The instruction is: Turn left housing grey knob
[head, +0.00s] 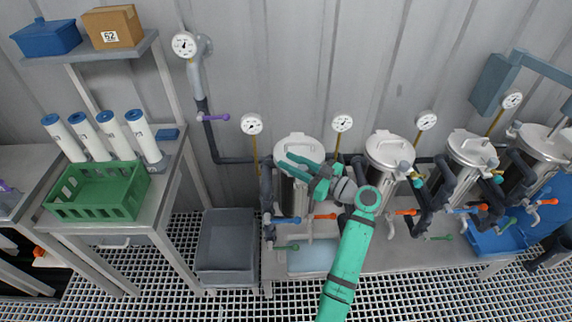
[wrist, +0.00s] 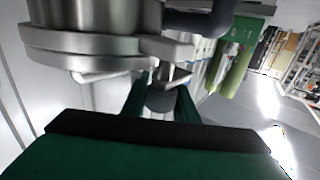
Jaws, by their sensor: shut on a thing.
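The left housing (head: 297,190) is a steel vessel with a lid, leftmost in the row on the bench. My green gripper (head: 290,164) reaches over its top in the head view, coming from the right. In the wrist view my gripper (wrist: 160,105) has a finger on each side of the round grey knob (wrist: 160,98) and is shut on it. The knob sits by a metal clamp fitting at the rim of the housing (wrist: 95,45). My arm and fingers hide the knob in the head view.
More steel housings (head: 389,155) stand to the right. Gauges, dark pipes and coloured valve handles surround them. A grey bin (head: 226,245) stands on the floor grating at left. A green crate (head: 98,190) and white cartridges (head: 144,138) sit on the shelf unit.

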